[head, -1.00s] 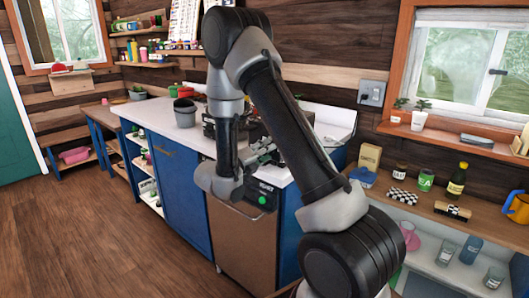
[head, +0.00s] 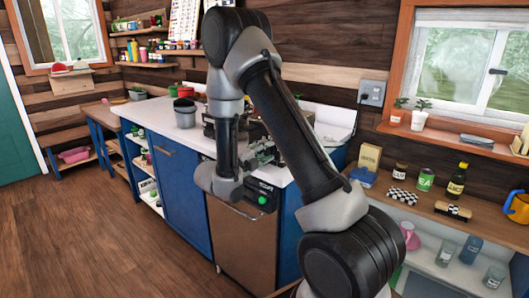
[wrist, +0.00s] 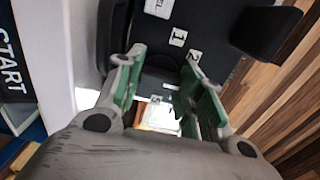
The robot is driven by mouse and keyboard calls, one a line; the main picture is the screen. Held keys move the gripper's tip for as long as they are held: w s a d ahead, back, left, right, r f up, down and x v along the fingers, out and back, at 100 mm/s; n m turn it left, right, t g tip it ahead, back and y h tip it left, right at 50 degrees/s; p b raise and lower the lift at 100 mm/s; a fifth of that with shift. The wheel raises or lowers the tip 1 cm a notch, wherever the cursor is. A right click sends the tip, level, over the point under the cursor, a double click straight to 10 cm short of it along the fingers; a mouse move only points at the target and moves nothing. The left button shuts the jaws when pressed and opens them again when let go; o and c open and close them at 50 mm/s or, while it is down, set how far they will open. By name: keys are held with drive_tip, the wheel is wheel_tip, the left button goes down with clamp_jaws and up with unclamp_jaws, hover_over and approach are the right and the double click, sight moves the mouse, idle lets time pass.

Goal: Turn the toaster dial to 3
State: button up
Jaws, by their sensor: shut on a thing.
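The toaster's black front (wrist: 222,18) fills the upper part of the wrist view, with small white tiles marked 1 (wrist: 178,37) and 2 (wrist: 194,56). A dark round dial (wrist: 160,80) lies between the green-padded fingers of my gripper (wrist: 161,66), which is shut on it. The dial's pointer and the 3 mark cannot be made out. In the head view my gripper (head: 264,153) is at the toaster above the counter's front edge. My arm hides most of the toaster there.
The white counter (head: 156,112) carries a grey pot (head: 184,113) to the left. A black START panel (head: 262,194) is on the appliance front below. A black lever (wrist: 268,32) juts from the toaster near my gripper. A shelf of jars (head: 425,195) stands at right.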

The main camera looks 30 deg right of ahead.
drive_tip(key=o, duration=1)
